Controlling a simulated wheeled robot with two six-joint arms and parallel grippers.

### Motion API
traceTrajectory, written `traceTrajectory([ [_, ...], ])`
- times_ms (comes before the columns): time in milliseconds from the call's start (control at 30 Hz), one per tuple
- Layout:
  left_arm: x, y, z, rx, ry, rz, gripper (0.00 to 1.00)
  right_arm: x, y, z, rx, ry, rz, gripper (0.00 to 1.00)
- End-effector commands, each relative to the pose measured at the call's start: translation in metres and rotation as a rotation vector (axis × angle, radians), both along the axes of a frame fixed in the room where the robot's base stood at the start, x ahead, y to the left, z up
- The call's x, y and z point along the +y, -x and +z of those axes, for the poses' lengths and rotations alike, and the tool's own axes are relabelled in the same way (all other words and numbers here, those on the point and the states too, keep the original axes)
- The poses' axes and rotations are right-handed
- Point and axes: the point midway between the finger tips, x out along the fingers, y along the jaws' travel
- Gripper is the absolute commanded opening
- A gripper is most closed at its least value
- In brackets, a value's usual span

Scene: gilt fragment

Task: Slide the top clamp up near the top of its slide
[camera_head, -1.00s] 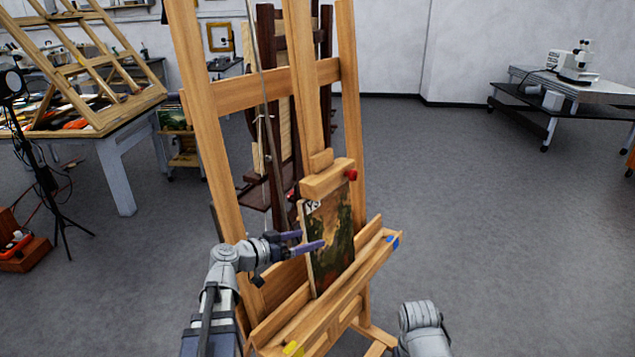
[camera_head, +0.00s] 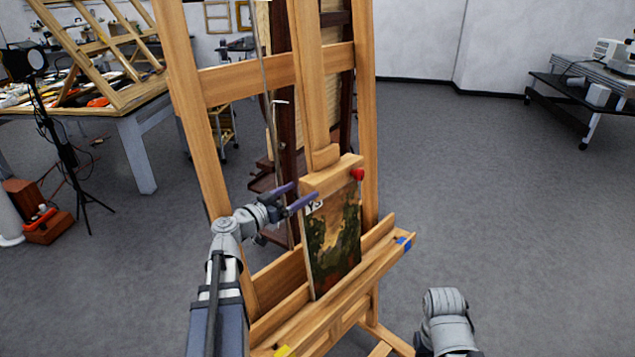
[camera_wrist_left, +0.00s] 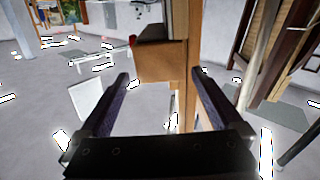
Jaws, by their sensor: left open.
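The top clamp (camera_head: 335,176) is a wooden block with a red knob (camera_head: 357,174) on a wooden easel. It sits at the upper edge of a small dark painting (camera_head: 336,245) resting on the easel's ledge. The slide (camera_head: 309,85) rises above it as a vertical wooden bar. My left gripper (camera_head: 304,192) is open and empty at the clamp's left end. In the left wrist view the clamp block (camera_wrist_left: 160,62) shows ahead, between the spread fingers (camera_wrist_left: 158,75). I cannot tell whether the fingers touch it. My right gripper is out of view.
The easel's crossbar (camera_head: 270,77) and side posts frame the slide. The ledge (camera_head: 345,300) juts out below. A second, darker easel (camera_head: 290,120) stands behind. A work table (camera_head: 125,110) and a lamp stand (camera_head: 70,150) are at the left.

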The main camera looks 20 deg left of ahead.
Motion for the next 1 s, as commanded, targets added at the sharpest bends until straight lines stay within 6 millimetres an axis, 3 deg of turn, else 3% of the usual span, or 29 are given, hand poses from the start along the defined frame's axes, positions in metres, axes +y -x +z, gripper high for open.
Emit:
traceTrajectory([
  [200,-0.012,-0.036,0.0,0.0,0.0,-0.004,1.0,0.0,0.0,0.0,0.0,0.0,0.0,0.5],
  [400,-0.02,-0.057,0.0,0.001,0.0,-0.002,1.0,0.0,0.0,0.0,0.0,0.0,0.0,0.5],
  [833,-0.024,-0.063,0.0,0.001,0.0,-0.002,1.0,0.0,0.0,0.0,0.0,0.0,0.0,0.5],
  [1000,-0.024,-0.063,0.0,0.001,0.0,-0.002,0.81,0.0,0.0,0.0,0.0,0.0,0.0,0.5],
])
